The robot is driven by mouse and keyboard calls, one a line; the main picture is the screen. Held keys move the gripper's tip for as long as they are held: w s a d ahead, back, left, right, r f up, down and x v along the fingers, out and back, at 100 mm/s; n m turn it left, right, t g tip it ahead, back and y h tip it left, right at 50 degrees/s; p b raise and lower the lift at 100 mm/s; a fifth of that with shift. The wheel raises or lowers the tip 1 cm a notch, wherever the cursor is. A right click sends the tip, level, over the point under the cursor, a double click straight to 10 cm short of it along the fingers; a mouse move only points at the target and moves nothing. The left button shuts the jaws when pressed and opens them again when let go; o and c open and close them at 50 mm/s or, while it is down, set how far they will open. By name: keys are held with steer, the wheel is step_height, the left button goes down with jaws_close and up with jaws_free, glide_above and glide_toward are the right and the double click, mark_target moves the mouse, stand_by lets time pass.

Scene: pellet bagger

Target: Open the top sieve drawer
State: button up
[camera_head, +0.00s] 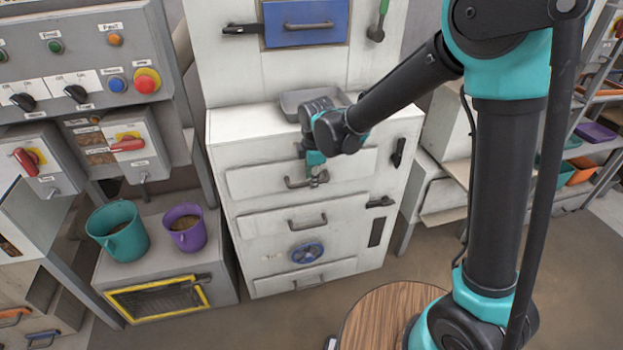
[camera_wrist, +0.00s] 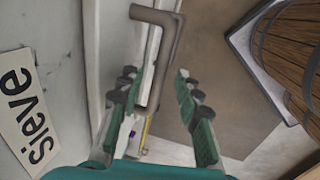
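The top sieve drawer (camera_head: 250,183) is a white front in the upper part of the white cabinet, and it looks closed. Its grey bar handle (camera_head: 296,184) is partly hidden by my gripper (camera_head: 318,172), which is at the handle's right part. In the wrist view the bent handle (camera_wrist: 165,50) runs between the two green, black-padded fingers of my gripper (camera_wrist: 155,80). The fingers are apart, with a clear gap to the right finger; the left one is close to the bar. A "sieve" label (camera_wrist: 28,105) shows at the left.
A grey tray (camera_head: 292,104) sits on the cabinet top behind my wrist. Lower drawers with handles (camera_head: 307,223) are below. A round wooden top (camera_head: 378,315) stands in front at the right. Teal (camera_head: 118,232) and purple (camera_head: 185,228) buckets stand left. Floor before the cabinet is partly free.

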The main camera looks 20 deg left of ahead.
steer(key=shift+f, duration=0.25)
steer(key=shift+c, duration=0.5)
jaws_close()
